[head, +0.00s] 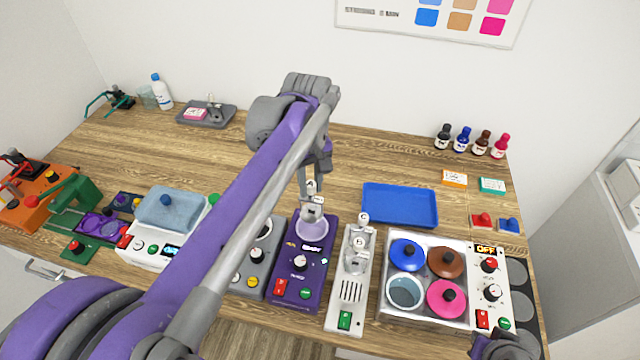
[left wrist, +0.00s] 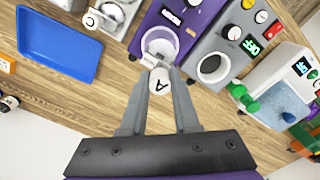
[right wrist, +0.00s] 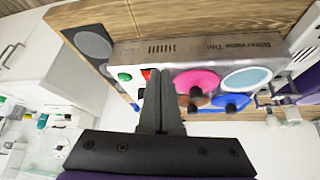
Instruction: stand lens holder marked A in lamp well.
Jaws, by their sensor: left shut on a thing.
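My left gripper (head: 315,180) is shut on the lens holder marked A (head: 311,201), whose round white A tag (left wrist: 158,82) faces the left wrist view between the fingertips. The holder is at the back edge of the round pale-rimmed well (head: 311,231) on the purple unit; the well also shows in the left wrist view (left wrist: 160,44). I cannot tell whether the holder touches the well, or whether this is the lamp well. My right gripper (right wrist: 160,90) is shut and empty.
A grey unit (head: 246,281) stands left of the purple unit. A blue tray (head: 400,205) lies behind the rack. A box of coloured lidded pots (head: 382,307) stands to the right. My left arm hides part of the bench.

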